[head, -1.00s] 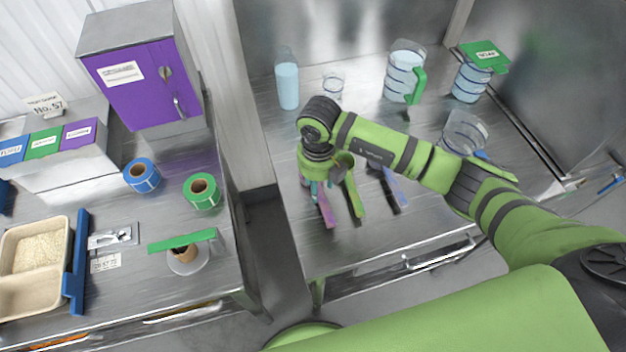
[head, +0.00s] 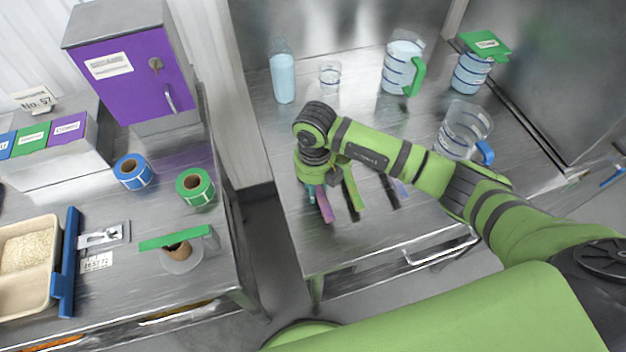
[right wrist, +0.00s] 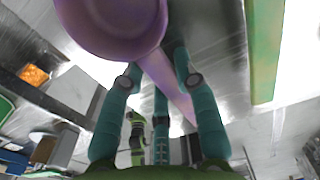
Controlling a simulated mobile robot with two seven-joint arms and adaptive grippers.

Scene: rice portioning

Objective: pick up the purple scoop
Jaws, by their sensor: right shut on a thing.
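The purple scoop (head: 325,207) is at my right gripper (head: 316,188), over the left part of the right-hand steel table in the head view. In the right wrist view, the scoop's round purple bowl (right wrist: 115,22) fills the top, and its handle runs down between the teal fingers of my right gripper (right wrist: 160,78). The gripper is shut on the scoop. Whether the scoop touches the table cannot be told. A green scoop (head: 352,190) is close to the right of it. My left gripper is not in view.
A blue scoop (head: 398,188) is partly hidden behind my right arm. A bottle (head: 283,80), a small beaker (head: 330,75) and jugs, one green-handled (head: 402,68) and one blue-handled (head: 463,130), stand behind. The table's front left is clear. A gap separates it from the left counter (head: 130,275).

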